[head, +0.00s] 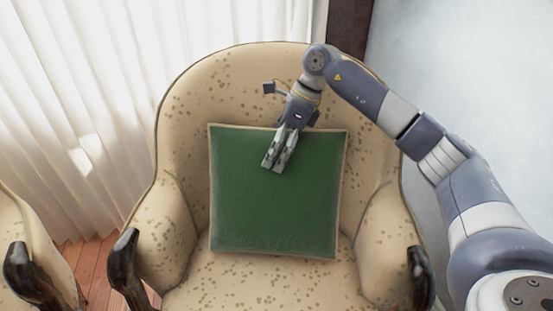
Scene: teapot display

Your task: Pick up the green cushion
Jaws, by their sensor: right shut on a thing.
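The green cushion (270,210) is square with a pale edge. It rests on the patterned armchair (215,85), leaning against its backrest. My right gripper (275,163) reaches down from above and overlaps the cushion's upper part, right of its middle. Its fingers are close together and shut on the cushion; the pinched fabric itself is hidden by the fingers. My left gripper is not in view.
The armchair has dark wooden arm ends, one at left (127,268) and one at right (419,275). Part of another chair (35,235) shows at the lower left. White curtains (80,100) hang behind at left, and a pale wall (470,70) is at right.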

